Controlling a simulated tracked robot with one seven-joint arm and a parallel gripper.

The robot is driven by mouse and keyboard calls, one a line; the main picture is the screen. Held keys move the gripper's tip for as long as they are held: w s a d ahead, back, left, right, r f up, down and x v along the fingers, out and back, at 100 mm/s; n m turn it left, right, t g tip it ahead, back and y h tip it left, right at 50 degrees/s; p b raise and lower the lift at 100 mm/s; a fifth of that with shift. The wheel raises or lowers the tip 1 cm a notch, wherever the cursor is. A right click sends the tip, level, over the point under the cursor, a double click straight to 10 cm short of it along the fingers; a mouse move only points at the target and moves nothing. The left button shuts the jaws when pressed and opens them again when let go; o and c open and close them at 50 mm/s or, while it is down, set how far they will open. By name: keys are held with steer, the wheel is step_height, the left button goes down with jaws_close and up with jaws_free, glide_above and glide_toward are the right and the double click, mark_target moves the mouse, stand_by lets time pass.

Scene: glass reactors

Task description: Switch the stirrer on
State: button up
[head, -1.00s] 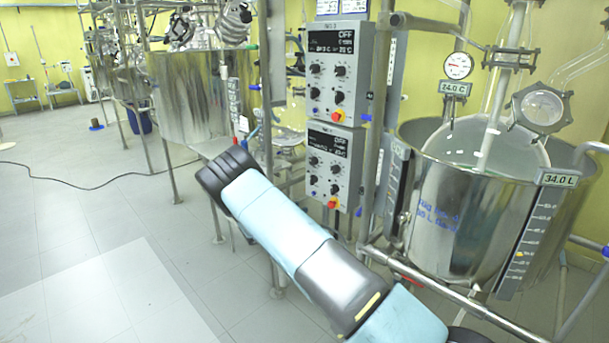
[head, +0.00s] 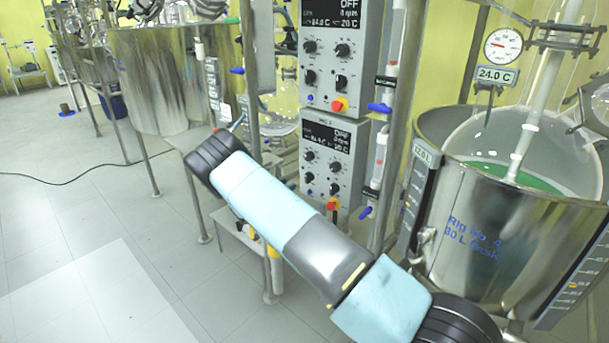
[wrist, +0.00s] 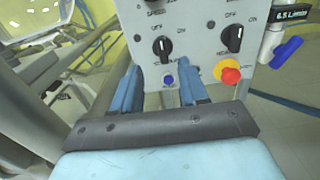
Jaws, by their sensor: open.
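Two grey control boxes stand one above the other in the head view: an upper box (head: 325,77) and a lower box (head: 318,195). Both displays read OFF. In the wrist view one box's panel (wrist: 190,60) faces my gripper (wrist: 162,90), whose two blue fingers are open and empty. A left black switch knob (wrist: 162,47) lies just above and between the fingertips, and a right one (wrist: 233,38) is to the right; both have OFF and ON marks. A blue button (wrist: 168,80) shows between the fingers. The label under the left knob is partly hidden. Whether the fingers touch the panel is unclear.
A red stop button (wrist: 230,75) on yellow is right of the fingers. A blue-handled valve (wrist: 287,50) is further right. A steel bath (head: 485,235) with a glass vessel stands right of the boxes, with metal posts between. Open floor (head: 70,230) lies left.

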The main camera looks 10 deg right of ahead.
mark_target(306, 174)
steer(key=x, duration=1.1)
steer(key=shift+w+d, duration=0.15)
steer(key=shift+d, duration=0.1)
steer(key=shift+c, duration=0.3)
